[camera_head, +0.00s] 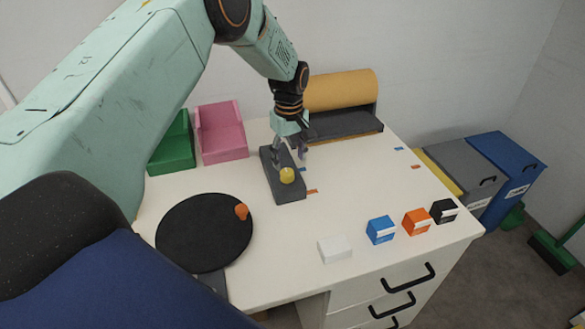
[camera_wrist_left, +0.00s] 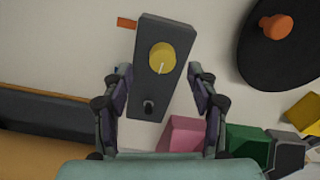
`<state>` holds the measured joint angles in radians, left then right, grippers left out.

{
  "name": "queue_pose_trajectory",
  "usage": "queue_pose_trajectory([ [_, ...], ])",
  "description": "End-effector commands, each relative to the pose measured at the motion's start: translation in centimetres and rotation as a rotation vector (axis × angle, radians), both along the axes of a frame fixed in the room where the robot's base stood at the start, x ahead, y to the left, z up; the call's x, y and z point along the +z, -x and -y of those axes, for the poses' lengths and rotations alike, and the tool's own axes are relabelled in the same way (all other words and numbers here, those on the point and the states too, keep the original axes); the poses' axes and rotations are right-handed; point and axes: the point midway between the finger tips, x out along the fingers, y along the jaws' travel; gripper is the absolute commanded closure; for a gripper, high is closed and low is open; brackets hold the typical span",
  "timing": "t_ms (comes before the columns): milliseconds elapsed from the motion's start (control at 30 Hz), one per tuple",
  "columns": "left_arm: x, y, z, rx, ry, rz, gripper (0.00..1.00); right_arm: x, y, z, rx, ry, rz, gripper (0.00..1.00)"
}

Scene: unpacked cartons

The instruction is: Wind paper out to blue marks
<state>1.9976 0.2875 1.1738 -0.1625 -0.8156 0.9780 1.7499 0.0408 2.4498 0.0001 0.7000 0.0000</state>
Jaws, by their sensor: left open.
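A brown paper roll (camera_head: 342,90) sits in a dark holder (camera_head: 345,125) at the back of the white table; no paper is seen drawn out. Small blue marks (camera_head: 398,150) and orange marks (camera_head: 415,167) lie on the tabletop in front of it. A dark grey control box (camera_head: 288,192) stands left of the marks, with a yellow knob (camera_head: 286,175) bearing a white line. The wrist view shows a small black toggle (camera_wrist_left: 149,107) on the box. My left gripper (camera_head: 289,154) is open above the box, its fingers on either side of the toggle end. My right gripper is not in view.
A black turntable (camera_head: 205,235) with an orange knob (camera_head: 241,211) lies at the left. Pink (camera_head: 221,135) and green (camera_head: 172,148) bins stand behind. Blue (camera_head: 380,229), orange (camera_head: 416,221), black (camera_head: 444,211) and white (camera_head: 335,249) blocks line the front edge.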

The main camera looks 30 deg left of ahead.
Motion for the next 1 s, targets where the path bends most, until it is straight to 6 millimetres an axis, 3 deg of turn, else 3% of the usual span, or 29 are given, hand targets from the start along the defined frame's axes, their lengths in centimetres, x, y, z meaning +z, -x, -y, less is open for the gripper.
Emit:
queue_pose_trajectory([
  [100,-2.2,0.2,0.0,-0.001,0.000,-0.003,0.41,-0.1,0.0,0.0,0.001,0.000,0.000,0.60],
  [300,-4.3,0.0,0.1,-0.002,0.000,0.000,0.41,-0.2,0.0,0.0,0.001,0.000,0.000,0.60],
  [667,-4.8,-0.4,0.1,-0.003,0.000,0.001,0.41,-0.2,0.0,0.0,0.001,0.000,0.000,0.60],
  [1000,-4.8,-0.5,0.1,-0.003,0.000,0.001,0.69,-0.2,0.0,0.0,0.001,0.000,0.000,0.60],
])
